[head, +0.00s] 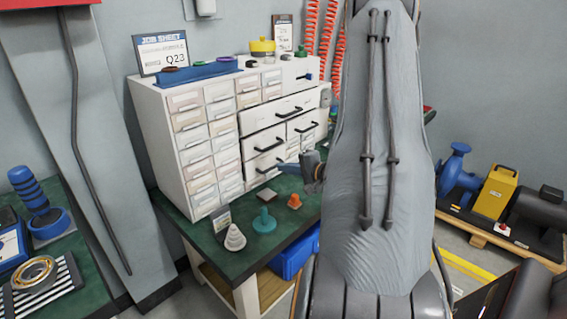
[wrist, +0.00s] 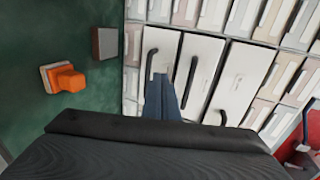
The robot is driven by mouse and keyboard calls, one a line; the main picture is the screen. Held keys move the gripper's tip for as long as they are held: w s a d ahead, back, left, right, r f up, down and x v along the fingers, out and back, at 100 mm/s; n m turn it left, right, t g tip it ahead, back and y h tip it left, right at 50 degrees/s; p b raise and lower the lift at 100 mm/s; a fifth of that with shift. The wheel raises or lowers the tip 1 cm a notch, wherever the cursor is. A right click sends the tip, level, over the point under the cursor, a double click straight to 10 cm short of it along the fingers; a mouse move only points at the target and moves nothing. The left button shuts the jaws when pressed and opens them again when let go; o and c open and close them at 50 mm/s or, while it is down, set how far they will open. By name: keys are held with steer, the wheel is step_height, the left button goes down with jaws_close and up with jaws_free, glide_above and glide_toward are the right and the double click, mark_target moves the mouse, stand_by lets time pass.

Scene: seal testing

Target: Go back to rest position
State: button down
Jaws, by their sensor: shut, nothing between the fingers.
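My gripper (head: 284,165) is at the end of my arm, which fills the right middle of the head view. Its bluish fingers are together with nothing between them. They are in front of the lower wide drawers of the white drawer cabinet (head: 162,130), above the green bench top (head: 232,254). In the wrist view my gripper (wrist: 160,78) points at the drawer fronts, close to a black handle (wrist: 192,70). I cannot tell whether it touches the handle.
An orange part (head: 294,202), a grey block (head: 271,192), a teal part (head: 264,220) and a pale stepped cone (head: 235,237) stand on the bench. A job sheet sign (head: 162,52) stands on the cabinet. A blue pump (head: 455,170) is at right.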

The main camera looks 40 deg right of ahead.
steer(key=shift+s+r, duration=0.1)
steer(key=shift+s, duration=0.25)
steer(key=a+r+n+g+h+p, duration=0.2)
steer(key=a+r+n+g, duration=0.15)
steer(key=a, duration=0.35)
steer(key=a+r+n+g+h+p, duration=0.1)
steer(key=a+r+n+g, duration=0.25)
steer(key=a, duration=0.35)
steer(key=s+a+r+n+g+p, duration=0.1)
steer(key=s+a+r+n+g, duration=0.2)
steer(key=s+a, duration=0.7)
steer(key=s+a+r+n+g+y+p, duration=0.1)
steer(key=s+a+r+n+g, duration=0.2)
steer(key=s+a+n, duration=0.3)
steer(key=s+a+g, duration=0.1)
steer(key=s+a, duration=0.4)
steer(key=s, duration=0.1)
steer(key=shift+s+n+g+p, duration=0.3)
steer(key=shift+s+p, duration=0.05)
